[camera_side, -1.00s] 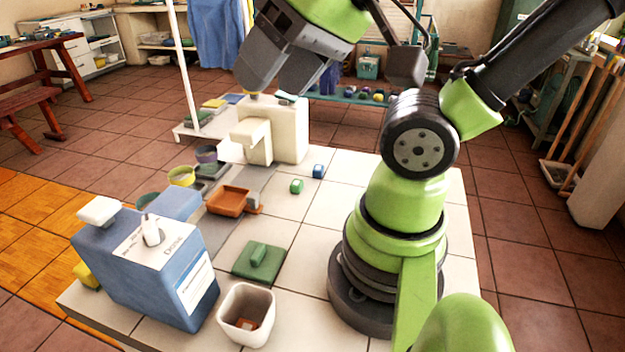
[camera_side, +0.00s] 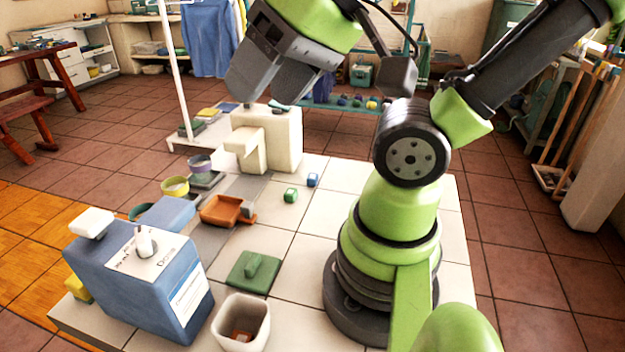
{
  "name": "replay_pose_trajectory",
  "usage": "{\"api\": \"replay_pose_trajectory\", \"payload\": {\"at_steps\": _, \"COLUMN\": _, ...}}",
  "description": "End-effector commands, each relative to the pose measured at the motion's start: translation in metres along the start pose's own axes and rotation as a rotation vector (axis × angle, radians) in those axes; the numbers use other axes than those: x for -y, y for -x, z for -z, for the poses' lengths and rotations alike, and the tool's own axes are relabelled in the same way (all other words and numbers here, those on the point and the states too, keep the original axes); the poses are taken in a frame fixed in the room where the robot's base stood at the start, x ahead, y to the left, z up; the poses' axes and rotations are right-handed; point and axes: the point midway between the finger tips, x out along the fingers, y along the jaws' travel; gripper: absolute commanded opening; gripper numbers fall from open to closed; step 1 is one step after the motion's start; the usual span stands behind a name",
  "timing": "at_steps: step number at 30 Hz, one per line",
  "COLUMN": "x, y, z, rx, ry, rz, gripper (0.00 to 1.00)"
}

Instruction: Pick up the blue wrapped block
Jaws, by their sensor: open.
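The blue wrapped block (camera_side: 313,180) is a small cube with a pale band. It sits on the white tiled top at the back, beside a small green block (camera_side: 291,195), with a gap between them. My gripper (camera_side: 268,98) is high above the back of the top, over the cream dispenser and up and left of the blue block. Its dark jaws are apart, with nothing seen between them. It is well clear of the blue block.
The cream dispenser (camera_side: 283,138) stands tall left of the blocks. Tiles around the blocks are bare.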

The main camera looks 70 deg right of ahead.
Motion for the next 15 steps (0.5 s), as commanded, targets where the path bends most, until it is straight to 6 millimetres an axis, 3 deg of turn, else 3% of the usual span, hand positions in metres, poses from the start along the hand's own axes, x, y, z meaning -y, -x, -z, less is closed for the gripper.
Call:
{"api": "replay_pose_trajectory", "payload": {"at_steps": 5, "x": 0.007, "y": 0.014, "z": 0.01, "rx": -0.005, "ry": 0.002, "rz": 0.003, "gripper": 0.62}}
{"api": "replay_pose_trajectory", "payload": {"at_steps": 10, "x": 0.019, "y": 0.043, "z": 0.029, "rx": -0.005, "ry": 0.003, "rz": -0.003, "gripper": 0.62}}
{"api": "replay_pose_trajectory", "payload": {"at_steps": 15, "x": 0.002, "y": 0.042, "z": 0.069, "rx": 0.063, "ry": 0.109, "rz": -0.14, "gripper": 0.62}}
